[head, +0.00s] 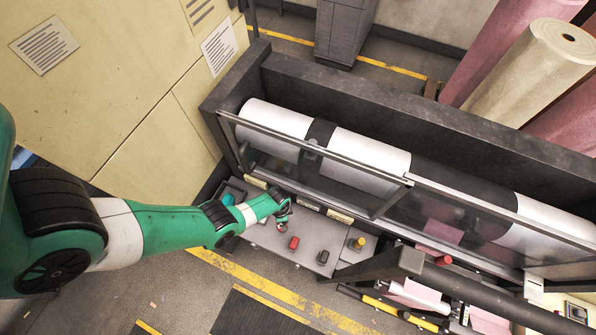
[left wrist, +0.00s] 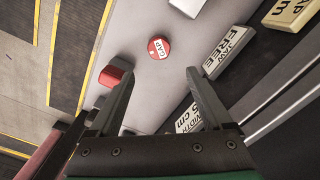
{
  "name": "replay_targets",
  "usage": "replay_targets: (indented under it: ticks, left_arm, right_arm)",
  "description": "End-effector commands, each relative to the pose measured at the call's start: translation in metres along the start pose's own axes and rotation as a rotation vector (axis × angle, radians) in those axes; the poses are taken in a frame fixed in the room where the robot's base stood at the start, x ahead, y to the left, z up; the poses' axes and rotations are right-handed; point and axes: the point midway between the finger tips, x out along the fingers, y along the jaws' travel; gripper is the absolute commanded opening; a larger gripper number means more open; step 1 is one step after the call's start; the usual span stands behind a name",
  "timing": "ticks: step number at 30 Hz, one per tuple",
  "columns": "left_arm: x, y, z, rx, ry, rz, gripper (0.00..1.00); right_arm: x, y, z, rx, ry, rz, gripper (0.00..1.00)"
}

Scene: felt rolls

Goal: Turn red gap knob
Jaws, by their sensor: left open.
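A round red knob with a white GAP label (left wrist: 159,48) shows in the left wrist view, on a grey panel (left wrist: 130,22). It lies just beyond and between the tips of my left gripper (left wrist: 158,74), apart from both fingers. The jaws are open and empty. A second red piece (left wrist: 110,76) sits beside the left finger, partly hidden by it. In the head view my left gripper (head: 283,212) is over the panel's left part, near a red knob (head: 293,243). I cannot tell which red piece there is the GAP one. My right gripper is out of view.
A black knob (head: 323,257) and a yellow knob (head: 358,243) stand farther right on the panel. A JAW FREE plate (left wrist: 230,50) lies right of the fingers. The roller machine's dark frame (head: 440,180) rises behind. Striped floor (head: 270,295) lies in front.

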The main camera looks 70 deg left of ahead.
Motion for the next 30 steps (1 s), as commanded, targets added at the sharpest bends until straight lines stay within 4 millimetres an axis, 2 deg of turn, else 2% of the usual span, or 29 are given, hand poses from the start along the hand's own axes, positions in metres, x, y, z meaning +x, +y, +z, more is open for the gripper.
replay_targets:
  ticks: [5,12,18,23,30]
  left_arm:
    - [0.017,0.0,0.0,0.0,0.0,0.0,0.83]
    - [0.071,0.0,-0.001,0.0,0.0,0.0,0.83]
    - [0.106,-0.001,-0.001,0.0,0.001,-0.001,0.83]
    - [0.116,-0.001,-0.001,0.0,0.002,-0.002,0.83]
    - [0.116,-0.001,-0.001,0.0,0.002,-0.001,0.83]
  right_arm:
    - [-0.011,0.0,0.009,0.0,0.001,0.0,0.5]
    - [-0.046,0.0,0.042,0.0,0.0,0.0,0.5]
    - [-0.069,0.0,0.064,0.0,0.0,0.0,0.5]
    - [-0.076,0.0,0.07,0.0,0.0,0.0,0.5]
    - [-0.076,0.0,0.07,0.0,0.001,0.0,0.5]
